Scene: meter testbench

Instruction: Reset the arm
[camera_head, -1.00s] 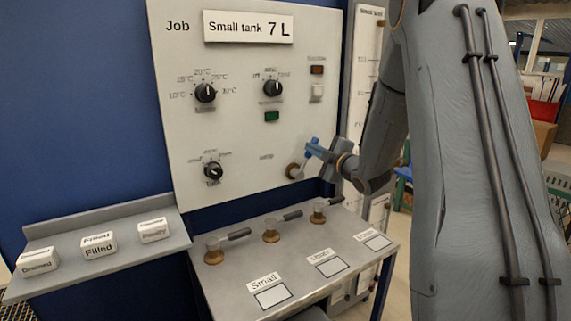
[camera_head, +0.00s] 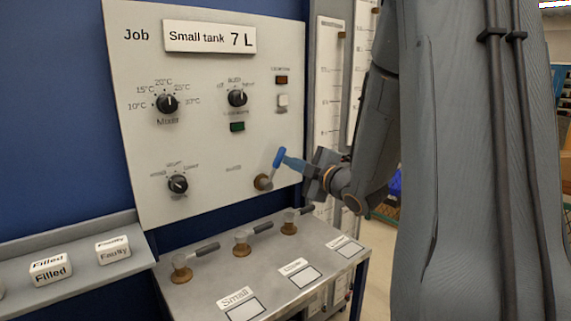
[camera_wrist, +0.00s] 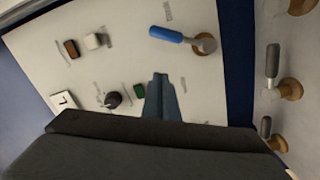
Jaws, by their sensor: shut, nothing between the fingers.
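My gripper (camera_head: 308,174) is at the lower right of the white panel (camera_head: 215,70), beside the blue-handled lever (camera_head: 291,161). In the wrist view my gripper (camera_wrist: 162,82) has its fingers together with nothing between them. The blue handle (camera_wrist: 167,34) lies apart from the fingertips there, toward the top of the picture. My arm comes in from the right and hides part of the background.
Three brass valves with dark handles, one of them here (camera_head: 242,243), stand on the grey shelf (camera_head: 200,292) below. A left ledge (camera_head: 85,272) holds label blocks such as Filled (camera_head: 50,268). Knobs, including the mixer knob (camera_head: 167,103), stick out of the panel.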

